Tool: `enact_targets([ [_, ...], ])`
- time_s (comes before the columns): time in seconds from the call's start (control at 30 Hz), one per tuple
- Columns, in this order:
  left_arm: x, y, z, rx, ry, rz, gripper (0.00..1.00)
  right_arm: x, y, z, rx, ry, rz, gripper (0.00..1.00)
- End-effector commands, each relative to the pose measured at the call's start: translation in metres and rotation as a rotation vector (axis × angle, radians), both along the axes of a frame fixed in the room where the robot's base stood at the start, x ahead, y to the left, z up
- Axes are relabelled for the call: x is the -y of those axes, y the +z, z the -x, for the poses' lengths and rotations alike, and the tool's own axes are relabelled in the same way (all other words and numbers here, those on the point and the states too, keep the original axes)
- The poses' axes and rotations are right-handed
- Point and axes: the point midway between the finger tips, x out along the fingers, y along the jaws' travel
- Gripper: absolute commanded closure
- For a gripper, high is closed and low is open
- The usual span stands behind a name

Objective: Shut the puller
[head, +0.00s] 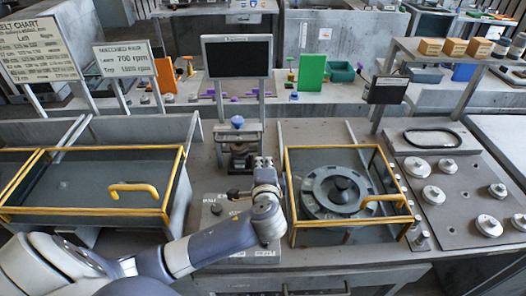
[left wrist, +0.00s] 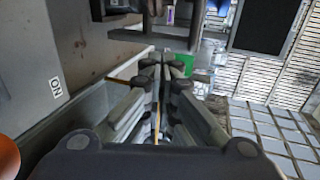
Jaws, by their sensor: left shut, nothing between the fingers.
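A grey press-like device with a blue knob, which looks like the puller (head: 238,142), stands at the middle of the bench; I cannot tell for certain that it is the puller, or whether it is open. My left gripper (head: 263,162) is at its front right, between it and the right yellow-framed cover. Its fingers are shut and empty; in the left wrist view the closed fingers (left wrist: 161,72) point away from the camera. The arm and gripper hide part of the panel below the device. My right gripper is in neither view.
A yellow-framed clear cover (head: 290,190) lies over a round grey housing (head: 340,190) close right of my gripper. Another yellow-framed cover (head: 85,211) is at left. A panel with round metal parts (head: 455,200) is at right. A dark screen (head: 237,56) stands behind.

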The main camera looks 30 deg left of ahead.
Motion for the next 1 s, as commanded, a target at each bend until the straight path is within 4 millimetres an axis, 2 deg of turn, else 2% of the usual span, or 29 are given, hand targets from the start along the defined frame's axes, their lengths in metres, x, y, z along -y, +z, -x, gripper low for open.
enact_targets([
  [0.6,-0.041,-0.023,-0.067,-0.002,0.001,-0.001,1.0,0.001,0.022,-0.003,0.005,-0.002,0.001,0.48],
  [0.8,-0.047,-0.028,-0.077,-0.001,-0.001,0.001,1.0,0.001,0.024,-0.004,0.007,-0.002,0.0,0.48],
  [1.0,-0.048,-0.029,-0.079,-0.002,-0.001,0.001,1.0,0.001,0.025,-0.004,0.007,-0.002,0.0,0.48],
])
